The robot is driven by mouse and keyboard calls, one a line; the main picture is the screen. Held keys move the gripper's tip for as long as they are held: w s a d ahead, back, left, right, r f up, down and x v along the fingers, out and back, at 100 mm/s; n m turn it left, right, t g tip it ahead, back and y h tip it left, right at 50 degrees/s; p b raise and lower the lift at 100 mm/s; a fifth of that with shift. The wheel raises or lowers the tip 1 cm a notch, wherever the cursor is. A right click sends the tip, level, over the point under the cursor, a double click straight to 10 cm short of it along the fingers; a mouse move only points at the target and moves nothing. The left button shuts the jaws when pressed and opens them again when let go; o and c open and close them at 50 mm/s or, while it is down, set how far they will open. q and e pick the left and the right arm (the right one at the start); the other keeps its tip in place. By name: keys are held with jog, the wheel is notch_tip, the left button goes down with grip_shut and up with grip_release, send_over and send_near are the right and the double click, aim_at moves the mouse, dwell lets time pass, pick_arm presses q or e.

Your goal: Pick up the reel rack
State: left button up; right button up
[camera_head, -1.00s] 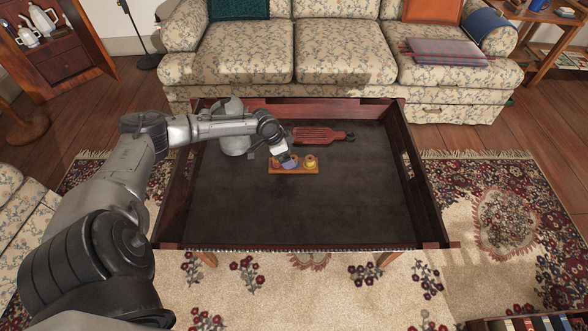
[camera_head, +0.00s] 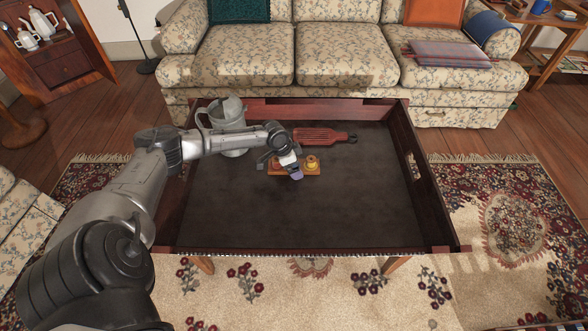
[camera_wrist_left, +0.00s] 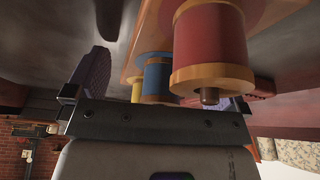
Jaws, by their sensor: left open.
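The reel rack (camera_head: 308,171) is a small orange-brown wooden board with reels on it. It lies on the dark floor of the tray table, just beyond its middle. My left gripper (camera_head: 291,170) is over the rack, hiding part of it, with a purple pad showing at the near edge. In the left wrist view the rack's board (camera_wrist_left: 150,38) carries a red reel (camera_wrist_left: 211,47), a blue reel (camera_wrist_left: 157,77) and a yellow one behind. The left gripper (camera_wrist_left: 165,85) is open there, one purple pad left of the reels, the other largely hidden behind the red reel. I cannot tell whether it touches.
A grey metal jug (camera_head: 226,113) stands at the table's back left, close behind my left forearm. A red slotted paddle (camera_head: 319,135) lies just behind the rack. Raised wooden walls (camera_head: 417,180) edge the table. The right and front of its floor are clear.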

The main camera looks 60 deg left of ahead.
pick_arm(q)
jog(key=shift+a, duration=0.1)
jog(key=c, duration=1.3)
